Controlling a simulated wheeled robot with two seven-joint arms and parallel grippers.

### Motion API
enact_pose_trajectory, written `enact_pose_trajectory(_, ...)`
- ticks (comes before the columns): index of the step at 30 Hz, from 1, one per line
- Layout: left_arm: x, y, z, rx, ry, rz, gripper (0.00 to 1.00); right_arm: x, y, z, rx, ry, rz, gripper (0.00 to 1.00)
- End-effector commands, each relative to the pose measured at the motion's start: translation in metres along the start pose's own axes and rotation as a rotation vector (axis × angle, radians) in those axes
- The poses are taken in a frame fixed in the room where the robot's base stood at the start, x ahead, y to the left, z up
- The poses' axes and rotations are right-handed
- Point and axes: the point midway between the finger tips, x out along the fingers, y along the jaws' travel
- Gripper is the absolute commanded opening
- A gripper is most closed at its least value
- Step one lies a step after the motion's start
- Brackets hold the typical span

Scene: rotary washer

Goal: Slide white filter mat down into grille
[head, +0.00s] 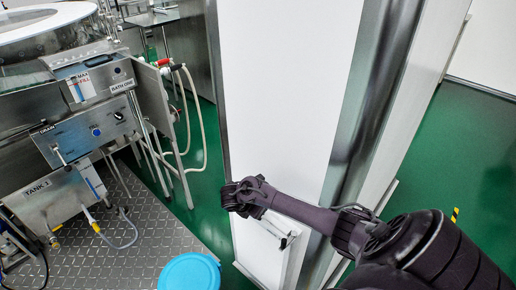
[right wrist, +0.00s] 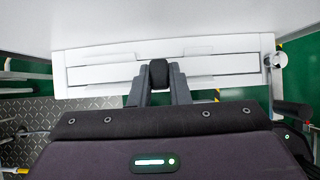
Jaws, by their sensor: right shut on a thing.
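The right wrist view shows a long white grille housing (right wrist: 90,53) with a narrow slot along it. A pale strip (right wrist: 105,73), which looks like the white filter mat's edge, lies lengthwise within the housing; how deep it sits cannot be told. My right gripper (right wrist: 159,78) reaches to the middle of the housing. Its grey fingers are shut on a small black block at the mat, apparently the mat's tab. In the head view the white grille (head: 272,255) shows low under my right forearm, and the gripper's fingertips are hidden. My left gripper is not in view.
A tall white panel (head: 285,90) with metal edges rises behind the grille. A latch-like handle (right wrist: 278,60) stands at the grille's right end. The steel washer tank (head: 65,195) with hoses is at left. A blue round lid (head: 190,272) is in front. Green floor is open between.

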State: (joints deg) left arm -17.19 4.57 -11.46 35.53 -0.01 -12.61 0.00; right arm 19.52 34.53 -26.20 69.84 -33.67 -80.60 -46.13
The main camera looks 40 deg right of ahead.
Motion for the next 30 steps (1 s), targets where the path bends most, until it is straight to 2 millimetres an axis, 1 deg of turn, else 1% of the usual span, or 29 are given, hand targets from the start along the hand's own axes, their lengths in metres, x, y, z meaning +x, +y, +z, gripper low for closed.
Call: enact_pose_trajectory(30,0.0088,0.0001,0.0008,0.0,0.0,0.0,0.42,0.0095,0.0002,-0.0061,0.001,-0.001,0.0,0.0)
